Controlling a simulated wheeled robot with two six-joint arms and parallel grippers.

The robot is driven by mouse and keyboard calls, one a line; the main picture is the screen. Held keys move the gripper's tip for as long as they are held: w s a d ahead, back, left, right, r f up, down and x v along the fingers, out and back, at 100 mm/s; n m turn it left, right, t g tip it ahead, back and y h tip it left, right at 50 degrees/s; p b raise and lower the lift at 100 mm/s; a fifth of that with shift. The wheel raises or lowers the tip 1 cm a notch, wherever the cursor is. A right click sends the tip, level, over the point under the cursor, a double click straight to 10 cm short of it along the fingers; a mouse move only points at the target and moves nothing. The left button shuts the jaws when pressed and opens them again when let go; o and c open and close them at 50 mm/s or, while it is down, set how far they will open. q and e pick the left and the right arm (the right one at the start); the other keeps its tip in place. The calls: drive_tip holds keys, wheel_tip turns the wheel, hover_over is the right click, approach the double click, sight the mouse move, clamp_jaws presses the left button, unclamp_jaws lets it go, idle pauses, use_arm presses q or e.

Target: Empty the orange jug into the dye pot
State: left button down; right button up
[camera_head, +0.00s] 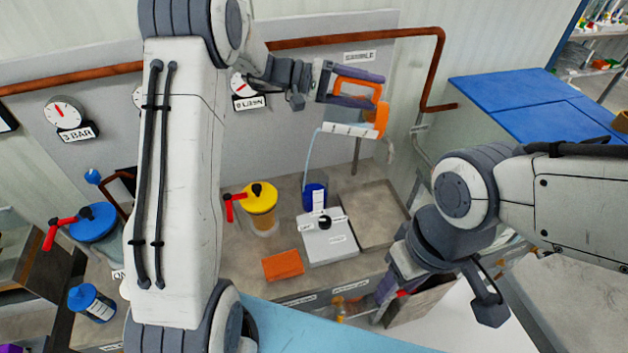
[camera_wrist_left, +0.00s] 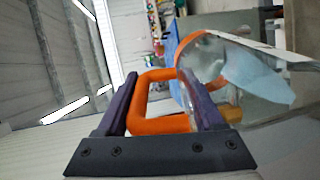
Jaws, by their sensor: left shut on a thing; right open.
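My left gripper (camera_head: 352,87) is shut on the orange handle of the orange jug (camera_head: 376,118), high above the bench. The jug is clear with an orange rim and is tipped over towards the left. A thin pale blue stream runs from it down to the left edge of a small blue pot (camera_head: 308,194) with a white label. I cannot tell whether all of it lands inside. The left wrist view shows the jug (camera_wrist_left: 190,42) with pale blue liquid in it and its handle between the purple fingers. My right gripper (camera_head: 388,290) is open, low at the right.
A white box with a black knob (camera_head: 330,242) stands in front of the pot. An orange block (camera_head: 283,265) and a yellow-lidded jar (camera_head: 260,205) are to the left. A grey tray area (camera_head: 372,215) is to the right. A copper pipe (camera_head: 434,65) runs along the wall behind.

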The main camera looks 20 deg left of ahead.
use_arm(q)
drive_tip(key=shift+a+f+b, duration=0.2)
drive_tip(key=shift+f+b, duration=0.05)
drive_tip(key=shift+b, duration=0.3)
